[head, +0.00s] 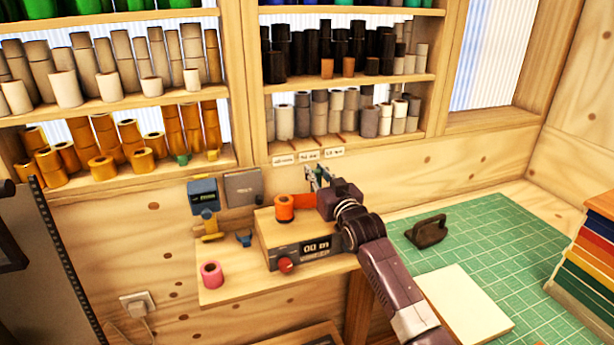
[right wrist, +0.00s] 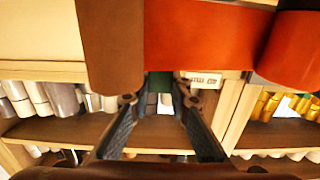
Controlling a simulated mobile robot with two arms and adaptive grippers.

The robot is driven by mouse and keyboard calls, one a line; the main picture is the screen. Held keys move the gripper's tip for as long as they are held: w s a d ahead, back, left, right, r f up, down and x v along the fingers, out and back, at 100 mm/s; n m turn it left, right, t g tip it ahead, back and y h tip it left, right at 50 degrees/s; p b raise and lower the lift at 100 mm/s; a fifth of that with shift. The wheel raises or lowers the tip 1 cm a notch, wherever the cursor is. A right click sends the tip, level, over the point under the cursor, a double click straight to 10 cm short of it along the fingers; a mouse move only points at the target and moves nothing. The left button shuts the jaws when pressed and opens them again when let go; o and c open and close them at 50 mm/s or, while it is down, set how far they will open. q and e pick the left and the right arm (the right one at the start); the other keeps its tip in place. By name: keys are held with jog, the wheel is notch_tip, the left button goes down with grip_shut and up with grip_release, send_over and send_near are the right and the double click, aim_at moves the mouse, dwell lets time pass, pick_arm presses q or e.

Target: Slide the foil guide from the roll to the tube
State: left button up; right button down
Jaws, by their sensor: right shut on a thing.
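The orange foil roll (head: 284,207) stands upright on the wooden winder box (head: 266,234). An orange foil strip (head: 304,201) runs from it to the right, toward my right gripper (head: 316,174). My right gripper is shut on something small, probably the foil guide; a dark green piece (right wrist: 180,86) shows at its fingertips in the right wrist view. There, the strip spans between the orange roll on the right (right wrist: 290,48) and a brown tube (right wrist: 112,45) on the left. In the head view my arm hides the tube. My left gripper is out of view.
A pink roll (head: 212,274) stands at the left of the small shelf. A blue device (head: 203,195) hangs on the wall. A dark handled tool (head: 427,230) and a pale board (head: 466,304) lie on the green mat (head: 492,232). Shelves of rolls fill the back.

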jog(key=shift+d, duration=0.15)
jog(key=c, duration=2.1)
grip_release()
jog(key=o, duration=0.3)
jog(key=shift+w+d, duration=0.15)
jog(key=shift+d, duration=0.05)
jog(key=shift+o, duration=0.2)
jog(key=shift+a, duration=0.1)
jog(key=shift+s, duration=0.25)
jog(key=v, duration=1.1)
jog(key=shift+s, duration=0.25)
